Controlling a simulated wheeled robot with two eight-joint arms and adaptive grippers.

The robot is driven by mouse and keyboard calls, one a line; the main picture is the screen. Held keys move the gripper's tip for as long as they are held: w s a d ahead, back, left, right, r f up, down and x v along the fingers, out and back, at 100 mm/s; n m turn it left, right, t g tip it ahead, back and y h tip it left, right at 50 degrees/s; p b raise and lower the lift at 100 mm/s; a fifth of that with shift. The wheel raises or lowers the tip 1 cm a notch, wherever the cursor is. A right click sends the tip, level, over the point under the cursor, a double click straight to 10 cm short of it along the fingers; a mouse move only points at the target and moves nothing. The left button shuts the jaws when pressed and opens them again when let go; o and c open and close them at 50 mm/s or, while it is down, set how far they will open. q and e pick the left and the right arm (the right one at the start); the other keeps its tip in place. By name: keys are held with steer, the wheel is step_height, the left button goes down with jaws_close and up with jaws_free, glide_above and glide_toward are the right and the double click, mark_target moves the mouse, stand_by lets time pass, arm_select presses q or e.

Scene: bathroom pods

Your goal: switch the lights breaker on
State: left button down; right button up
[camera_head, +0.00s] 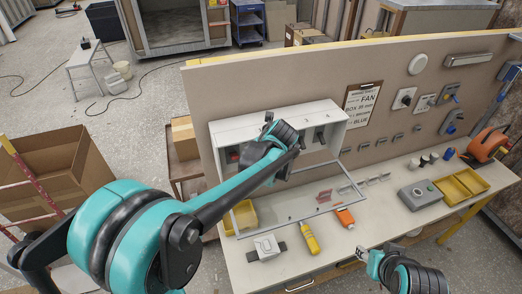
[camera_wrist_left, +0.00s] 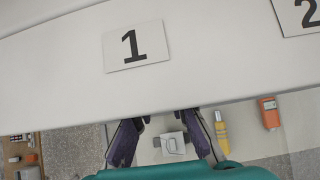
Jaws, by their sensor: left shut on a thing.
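The white breaker box (camera_head: 225,135) is fixed to the panel board, with its framed cover (camera_head: 345,180) hanging open over the bench. Inside are a red-marked switch (camera_head: 233,156) at the left and a dark switch (camera_head: 320,138) at the right. My left gripper (camera_head: 270,135) is at the middle of the box and hides what is behind it. In the left wrist view, its fingers (camera_wrist_left: 160,122) reach the lower edge of a white face with labels "1" (camera_wrist_left: 139,46) and "2" (camera_wrist_left: 310,14). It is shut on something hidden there. My right gripper (camera_head: 372,262) is low at the right, away from the box; its jaw state is unclear.
The bench (camera_head: 375,220) holds a yellow tool (camera_head: 309,238), an orange tool (camera_head: 345,217), a grey-white device (camera_head: 266,247), a button box (camera_head: 420,194) and yellow bins (camera_head: 460,187). A clipboard (camera_head: 361,107) hangs right of the box. Open cartons (camera_head: 50,170) stand at the left.

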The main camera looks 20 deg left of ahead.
arm_select(q)
steer(key=c, duration=1.5)
jaws_free()
steer(key=v, duration=1.2)
